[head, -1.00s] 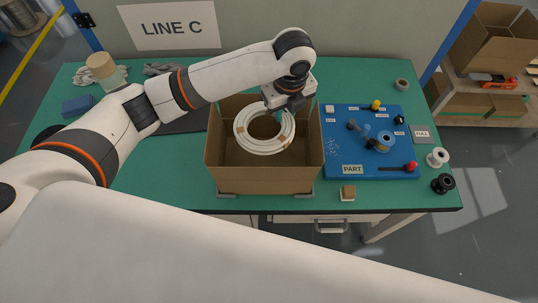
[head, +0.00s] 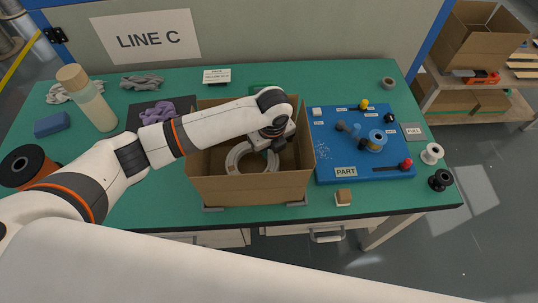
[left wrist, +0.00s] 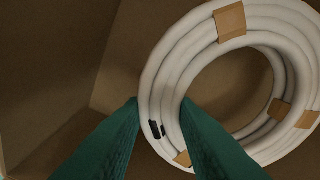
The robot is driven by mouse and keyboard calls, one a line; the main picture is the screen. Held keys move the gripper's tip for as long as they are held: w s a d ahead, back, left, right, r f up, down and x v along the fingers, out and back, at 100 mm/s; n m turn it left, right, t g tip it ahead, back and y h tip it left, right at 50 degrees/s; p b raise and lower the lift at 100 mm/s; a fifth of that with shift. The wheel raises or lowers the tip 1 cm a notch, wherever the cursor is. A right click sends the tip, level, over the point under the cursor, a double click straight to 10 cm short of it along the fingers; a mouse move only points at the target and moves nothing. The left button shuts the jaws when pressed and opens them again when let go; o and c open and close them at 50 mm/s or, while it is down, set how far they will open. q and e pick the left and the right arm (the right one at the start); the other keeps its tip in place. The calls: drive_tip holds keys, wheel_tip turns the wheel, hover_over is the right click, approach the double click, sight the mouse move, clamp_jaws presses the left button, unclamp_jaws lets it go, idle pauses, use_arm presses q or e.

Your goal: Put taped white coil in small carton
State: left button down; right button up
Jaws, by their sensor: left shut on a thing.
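The taped white coil (head: 237,164) is inside the small carton (head: 250,190), low between its walls. In the left wrist view the coil (left wrist: 180,55) shows several brown tape pieces and a small black mark near the fingers. My left gripper (head: 272,148) reaches down into the carton from above. Its green fingers (left wrist: 160,110) are shut on the coil's ring, one on each side. The arm hides part of the coil in the head view. I cannot tell whether the coil touches the carton floor. My right gripper is not in view.
A blue board (head: 360,150) marked PART stands right of the carton, with knobs and a spool. White (head: 432,153) and black (head: 440,180) spools sit at the table's right edge.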

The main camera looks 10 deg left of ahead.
use_arm(q)
wheel_tip(320, 180, down, 4)
drive_tip(key=shift+r, duration=0.2)
drive_tip(key=c, duration=1.1)
unclamp_jaws()
drive_tip(key=shift+c, duration=0.2)
drive_tip(key=shift+r, duration=0.15)
drive_tip(key=r, duration=0.8)
drive_tip(key=s+r, duration=0.1)
drive_tip(key=r, duration=0.2)
drive_tip(key=shift+s+d+r, duration=0.1)
drive_tip(key=shift+d+r, duration=0.2)
drive_tip(key=shift+r, duration=0.1)
